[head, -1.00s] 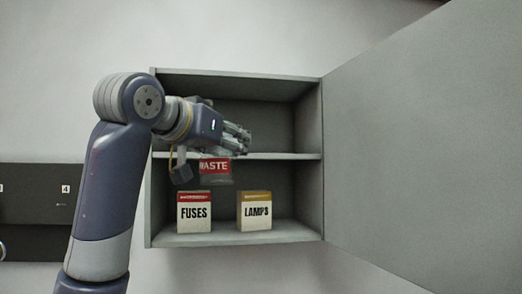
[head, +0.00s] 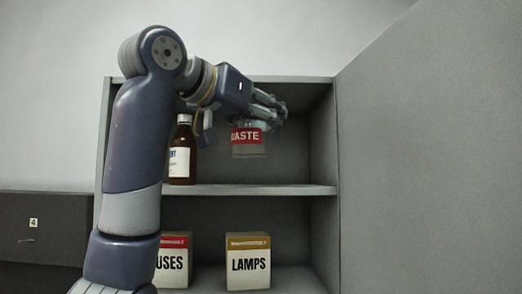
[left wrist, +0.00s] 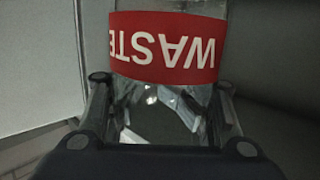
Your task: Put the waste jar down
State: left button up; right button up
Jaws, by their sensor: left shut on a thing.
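The waste jar (head: 249,148) is a clear jar with a red band lettered WASTE. It hangs above the upper shelf (head: 290,190) of the grey cabinet, with a gap between its bottom and the shelf. My left gripper (head: 265,112) is shut on the jar near its top. In the left wrist view, the jar's red label (left wrist: 165,47) appears upside down between the two fingers. My right gripper is not in view.
A brown bottle (head: 181,155) stands on the upper shelf, left of the jar. A FUSES box (head: 174,262) and a LAMPS box (head: 248,262) stand on the lower shelf. The open cabinet door (head: 430,150) fills the right side. The upper shelf's right part is clear.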

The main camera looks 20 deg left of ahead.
pick_arm(q)
jog(key=w+a+f+p, duration=0.1)
jog(key=w+p, duration=0.1)
jog(key=w, duration=0.1)
jog(key=w+a+f+p, duration=0.1)
jog(key=w+f+p, duration=0.1)
jog(key=w, duration=0.2)
jog(key=w+a+f+p, duration=0.1)
jog(key=w+a+p, duration=0.1)
jog(key=w, duration=0.2)
jog(key=shift+w+f, duration=0.1)
jog(key=shift+f, duration=0.3)
jog(key=shift+s+d, duration=0.1)
jog(key=shift+s, duration=0.1)
jog(key=shift+f, duration=0.1)
jog(key=o, duration=1.5)
jog(key=shift+w+f, duration=0.1)
jog(key=shift+w, duration=0.05)
jog(key=shift+c, duration=0.2)
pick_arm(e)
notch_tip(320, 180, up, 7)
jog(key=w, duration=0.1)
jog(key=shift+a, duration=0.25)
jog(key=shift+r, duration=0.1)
